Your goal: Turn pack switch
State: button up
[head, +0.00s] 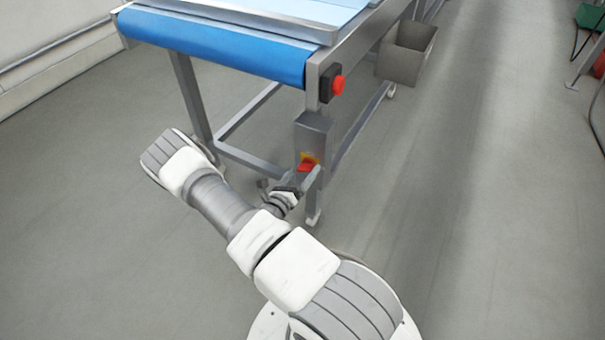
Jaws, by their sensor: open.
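The pack switch (307,163) is a red rotary handle on a yellow plate. It sits low on a grey box (313,131) fixed to the front leg of the conveyor. My gripper (308,174) is open, with its fingers right at the switch. One finger shows at the right of the red handle; the other is hard to make out. In this view I cannot tell whether the fingers touch the handle. My arm and wrist cover the floor just below and left of it.
The blue-belted conveyor (222,46) stands above and behind the switch. A red push button (338,85) is on its corner, above the box. A grey bin (405,55) hangs on its right side. The floor at right is clear, with cables at the far right edge.

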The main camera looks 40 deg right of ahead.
jog(key=shift+d, duration=0.1)
jog(key=c, duration=1.4)
jog(key=shift+n, duration=0.4)
jog(key=shift+n+p, duration=0.45)
jog(key=shift+n, duration=2.15)
jog(key=o, duration=1.4)
